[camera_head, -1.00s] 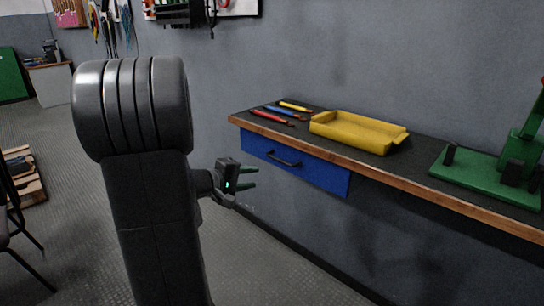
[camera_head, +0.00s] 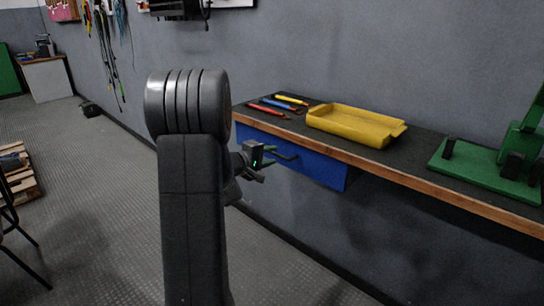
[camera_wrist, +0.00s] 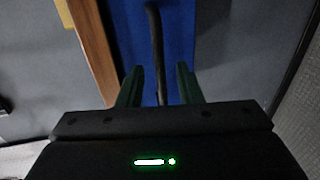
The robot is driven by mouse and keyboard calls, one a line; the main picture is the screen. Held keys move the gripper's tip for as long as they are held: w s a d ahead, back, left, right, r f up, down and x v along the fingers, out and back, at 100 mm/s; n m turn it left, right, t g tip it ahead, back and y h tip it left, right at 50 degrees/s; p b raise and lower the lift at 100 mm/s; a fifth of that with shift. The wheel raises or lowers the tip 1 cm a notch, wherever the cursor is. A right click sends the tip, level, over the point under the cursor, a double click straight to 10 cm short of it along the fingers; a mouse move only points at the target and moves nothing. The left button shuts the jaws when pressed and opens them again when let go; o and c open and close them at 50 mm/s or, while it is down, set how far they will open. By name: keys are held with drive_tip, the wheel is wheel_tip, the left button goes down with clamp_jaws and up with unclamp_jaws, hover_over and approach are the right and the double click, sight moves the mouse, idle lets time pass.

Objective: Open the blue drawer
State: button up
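The blue drawer (camera_head: 318,170) sits under the wooden-edged bench top and looks closed. Its dark bar handle (camera_head: 288,156) is on the front face. My gripper (camera_head: 270,156) is in front of the drawer, close to the handle. In the wrist view my gripper (camera_wrist: 158,85) has its two green fingers apart. The handle (camera_wrist: 156,50) runs lengthwise between them in that view, with the blue drawer front (camera_wrist: 180,40) behind it. Whether a finger touches the handle cannot be told.
The bench top (camera_head: 420,150) carries a yellow tray (camera_head: 352,125), several screwdriver-like tools (camera_head: 284,104) and a green stand (camera_head: 485,170). A grey wall stands behind. The floor (camera_head: 100,220) at left is open, with a pallet (camera_head: 18,170) at its far left.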

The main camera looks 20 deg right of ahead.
drive_tip(key=shift+w+d+f, duration=0.15)
drive_tip(key=shift+w+d, duration=0.05)
drive_tip(key=shift+d, duration=0.35)
clamp_jaws()
drive_tip(key=shift+a, duration=0.1)
drive_tip(key=f+b+v, duration=0.2)
drive_tip(key=b+v, duration=0.2)
drive_tip(key=v, duration=0.7)
drive_tip(key=a+f+b+v, duration=0.1)
drive_tip(key=f+b+v, duration=0.2)
drive_tip(key=v, duration=0.9)
drive_tip(key=shift+s+b, duration=0.35)
drive_tip(key=shift+b, duration=0.7)
